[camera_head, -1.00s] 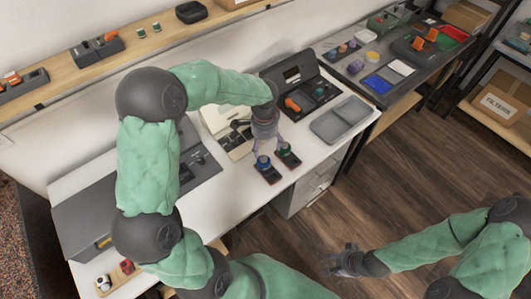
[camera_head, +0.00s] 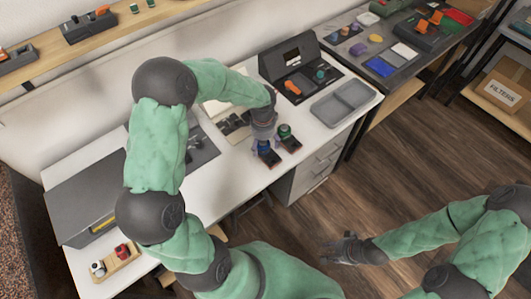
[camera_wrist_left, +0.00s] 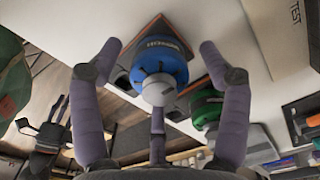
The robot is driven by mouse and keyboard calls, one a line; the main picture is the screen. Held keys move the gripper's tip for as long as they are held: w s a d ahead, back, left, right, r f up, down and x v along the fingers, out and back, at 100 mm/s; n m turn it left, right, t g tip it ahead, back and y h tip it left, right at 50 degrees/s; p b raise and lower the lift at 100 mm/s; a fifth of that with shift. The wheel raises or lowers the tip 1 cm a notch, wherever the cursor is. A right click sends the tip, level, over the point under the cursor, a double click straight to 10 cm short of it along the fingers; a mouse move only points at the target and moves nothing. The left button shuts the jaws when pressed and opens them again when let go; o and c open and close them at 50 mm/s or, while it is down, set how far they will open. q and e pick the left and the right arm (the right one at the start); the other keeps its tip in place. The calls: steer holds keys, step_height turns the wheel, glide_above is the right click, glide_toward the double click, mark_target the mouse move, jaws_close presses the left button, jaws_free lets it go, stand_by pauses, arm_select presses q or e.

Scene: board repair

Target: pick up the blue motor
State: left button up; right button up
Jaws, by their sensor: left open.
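The blue motor (camera_wrist_left: 158,68) stands on a dark base with an orange edge on the white table. In the head view it (camera_head: 264,146) is mostly hidden by my left gripper (camera_head: 262,135). In the left wrist view my left gripper (camera_wrist_left: 158,80) is open, with a finger on each side of the blue motor and a third finger below it; I see gaps beside the motor. A green motor (camera_wrist_left: 206,106) on a similar base stands right beside it, close to a finger. My right gripper (camera_head: 340,250) hangs over the floor, away from the table; its fingers look spread.
A grey two-part tray (camera_head: 343,102) and a dark device with an orange handle (camera_head: 292,86) stand to the right and behind. A wooden holder with red and white parts (camera_head: 116,262) is at the front left.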

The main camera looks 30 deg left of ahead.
mark_target(269, 158)
arm_select(q)
steer(key=shift+f, duration=0.25)
steer(key=shift+r, duration=0.1)
steer(key=c, duration=1.3)
steer(key=shift+r, duration=0.15)
steer(key=shift+r, duration=0.3)
step_height(269, 158, up, 3)
steer(key=shift+d+f+p, duration=0.1)
steer(key=shift+p, duration=0.7)
steer(key=s+d+r, duration=0.1)
steer(key=d+r+p, duration=0.1)
steer(key=r, duration=0.1)
steer(key=s+d+r+p, duration=0.1)
steer(key=r, duration=0.1)
steer(key=shift+s+d+r, duration=0.15)
steer(key=shift+s+d, duration=0.15)
steer(key=s+d+r+p, duration=0.2)
steer(key=s+d+r, duration=0.2)
steer(key=d, duration=0.3)
steer(key=shift+s+d, duration=0.3)
steer(key=shift+s, duration=0.45)
